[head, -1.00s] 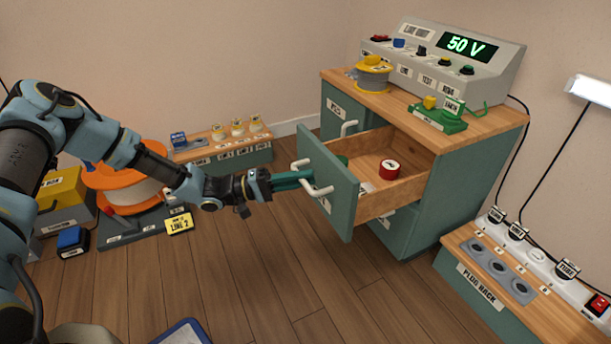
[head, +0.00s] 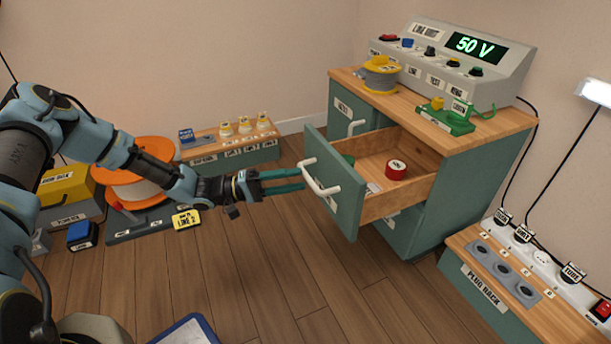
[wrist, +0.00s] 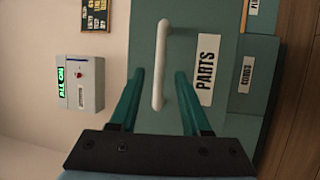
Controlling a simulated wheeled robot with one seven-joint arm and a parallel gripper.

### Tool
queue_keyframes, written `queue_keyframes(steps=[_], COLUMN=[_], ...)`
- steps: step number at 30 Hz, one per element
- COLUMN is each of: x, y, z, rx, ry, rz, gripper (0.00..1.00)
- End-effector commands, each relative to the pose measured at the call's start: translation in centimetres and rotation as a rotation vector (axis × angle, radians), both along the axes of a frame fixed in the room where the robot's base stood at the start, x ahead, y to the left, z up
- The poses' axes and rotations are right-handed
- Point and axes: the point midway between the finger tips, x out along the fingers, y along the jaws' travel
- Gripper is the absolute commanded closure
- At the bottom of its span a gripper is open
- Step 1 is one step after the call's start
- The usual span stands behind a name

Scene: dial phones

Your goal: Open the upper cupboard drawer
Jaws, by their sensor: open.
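The upper drawer (head: 345,195) of the green cupboard (head: 445,185) stands pulled well out, its wooden inside showing. A red roll (head: 396,169) lies in it. Its white bar handle (head: 321,178) is on the drawer front. My gripper (head: 302,180) is open and empty, its teal fingers spread just left of the handle. In the wrist view the fingers (wrist: 160,72) lie either side of the handle (wrist: 161,65), with gaps on both sides; the drawer front carries a "PARTS" label (wrist: 206,70). The far inside of the drawer is partly hidden.
A grey meter box (head: 460,60) reading 50 V, a grey-and-yellow spool (head: 381,75) and a green device (head: 445,115) stand on the cupboard. A plug rack (head: 490,285) is at right. An orange reel (head: 135,175) is at left.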

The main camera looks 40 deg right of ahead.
Motion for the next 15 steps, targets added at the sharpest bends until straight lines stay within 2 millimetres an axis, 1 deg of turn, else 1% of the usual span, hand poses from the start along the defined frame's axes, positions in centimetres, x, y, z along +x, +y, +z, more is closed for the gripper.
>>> queue_keyframes(steps=[1, 6, 10, 15], x=[0.8, 2.8, 3.8, 4.2], y=[0.9, 3.2, 4.4, 5.1], z=[0.0, -0.6, -1.0, -1.2], rx=[0.002, 0.002, 0.001, 0.001], ry=[0.000, 0.000, 0.000, 0.001], rz=[0.004, 0.002, 0.002, -0.001], gripper=[0.53, 0.53, 0.53, 0.53])
